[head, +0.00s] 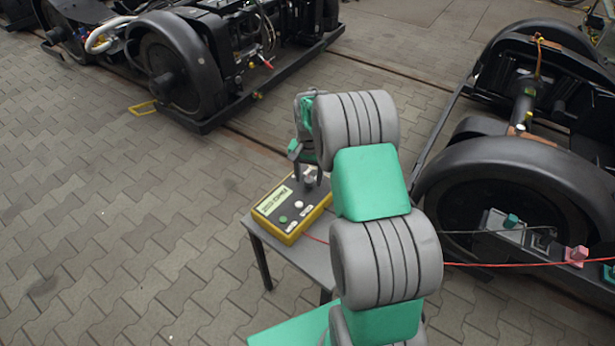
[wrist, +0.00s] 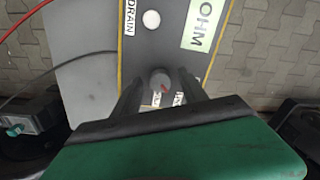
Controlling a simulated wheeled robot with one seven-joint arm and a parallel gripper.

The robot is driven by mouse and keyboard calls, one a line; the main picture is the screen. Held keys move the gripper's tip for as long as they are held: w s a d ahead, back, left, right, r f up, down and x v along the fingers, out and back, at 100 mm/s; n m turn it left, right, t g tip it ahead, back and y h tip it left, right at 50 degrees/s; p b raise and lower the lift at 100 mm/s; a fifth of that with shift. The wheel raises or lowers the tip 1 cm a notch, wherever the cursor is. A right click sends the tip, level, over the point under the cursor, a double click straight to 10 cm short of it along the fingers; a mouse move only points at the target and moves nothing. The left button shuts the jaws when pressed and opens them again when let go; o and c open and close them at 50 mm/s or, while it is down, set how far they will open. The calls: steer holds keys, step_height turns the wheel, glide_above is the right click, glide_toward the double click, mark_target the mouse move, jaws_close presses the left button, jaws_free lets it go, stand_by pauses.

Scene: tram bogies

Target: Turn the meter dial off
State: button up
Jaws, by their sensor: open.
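The meter (head: 290,208) is a yellow-edged box with a dark top and a pale display, lying on a small grey table. In the wrist view its dark face (wrist: 165,45) shows a white button (wrist: 151,19) and a label reading DRAIN. The dial (wrist: 161,83) is a grey round knob with a red mark, near the end of the meter. My gripper (wrist: 162,88) is open, with one finger on each side of the dial. I cannot tell whether the fingers touch it. In the head view my gripper (head: 309,178) is above the dial end of the meter, and my arm partly hides that end.
Black bogies stand at the right (head: 520,170) and back left (head: 180,65).

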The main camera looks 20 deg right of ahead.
jaws_close()
stand_by(0.4)
steer(key=shift+s+a, duration=0.1)
steer(key=shift+n, duration=0.3)
steer(key=n, duration=0.3)
steer(key=shift+d, duration=0.25)
steer(key=n, duration=0.5)
steer(key=shift+r, duration=0.1)
steer(key=shift+n, duration=0.3)
